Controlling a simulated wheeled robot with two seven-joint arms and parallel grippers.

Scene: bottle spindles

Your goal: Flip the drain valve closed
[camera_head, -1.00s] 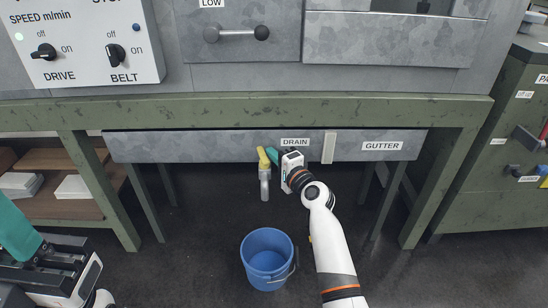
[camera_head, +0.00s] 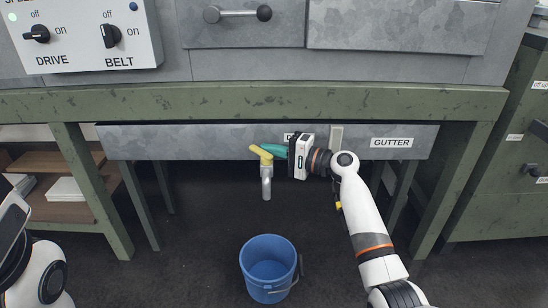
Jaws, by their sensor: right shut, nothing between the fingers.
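The drain valve has a yellow handle (camera_head: 260,152) on top of a grey metal spout (camera_head: 266,184), below the grey gutter. The handle lies crosswise, its free end pointing left and slightly up. My right gripper (camera_head: 275,151) is shut and empty, its teal fingers pointing left right beside the yellow handle. They seem to touch the handle or nearly so. The gripper body partly hides the DRAIN label. Part of my left arm shows at the left edge; its fingers are out of view.
A blue bucket (camera_head: 268,266) stands on the floor below the spout. The green frame beam (camera_head: 250,101) runs above the gutter (camera_head: 190,143). A shelf (camera_head: 70,170) stands at left and a green cabinet (camera_head: 500,190) at right. The floor around the bucket is clear.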

